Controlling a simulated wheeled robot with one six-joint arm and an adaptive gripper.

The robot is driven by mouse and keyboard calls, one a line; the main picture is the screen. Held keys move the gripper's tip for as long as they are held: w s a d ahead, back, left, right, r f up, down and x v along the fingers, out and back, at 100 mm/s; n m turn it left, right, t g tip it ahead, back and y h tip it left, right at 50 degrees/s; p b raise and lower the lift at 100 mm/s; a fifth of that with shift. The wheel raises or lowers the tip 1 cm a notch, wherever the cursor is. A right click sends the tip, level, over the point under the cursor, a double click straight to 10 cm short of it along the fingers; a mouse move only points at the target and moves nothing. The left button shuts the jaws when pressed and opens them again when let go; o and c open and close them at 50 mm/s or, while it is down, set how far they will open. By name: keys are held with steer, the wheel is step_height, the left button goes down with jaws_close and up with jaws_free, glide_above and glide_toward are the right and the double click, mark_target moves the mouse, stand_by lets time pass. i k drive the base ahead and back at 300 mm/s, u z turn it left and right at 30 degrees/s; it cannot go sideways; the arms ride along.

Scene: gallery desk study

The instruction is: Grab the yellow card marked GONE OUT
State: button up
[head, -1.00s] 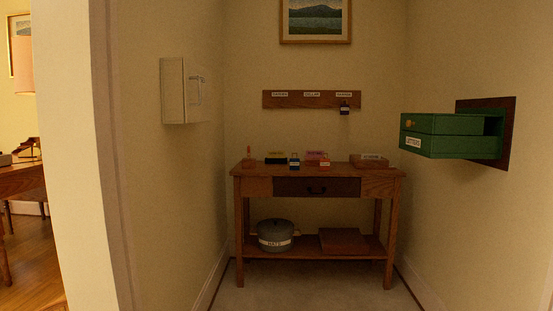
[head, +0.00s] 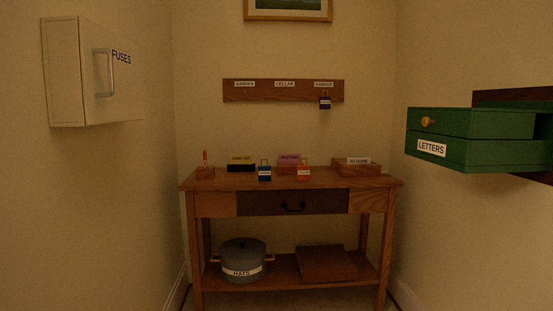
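A yellow card (head: 241,160) stands upright at the back of the wooden table's top, left of the middle. Its lettering is too small to read surely. A black holder or base (head: 241,168) is at its lower edge. My gripper does not show in the head view.
The wooden table (head: 215,183) also bears a pink card (head: 289,158), a blue tag (head: 264,173), a red tag (head: 303,173) and a wooden tray (head: 358,170). A fuse box (head: 78,80) juts from the left wall, green LETTERS drawers (head: 470,152) from the right. Floor between looks clear.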

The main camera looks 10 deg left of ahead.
mark_target(233, 159)
steer(key=u, duration=0.2)
steer(key=i, duration=1.85)
steer(key=u, duration=0.7)
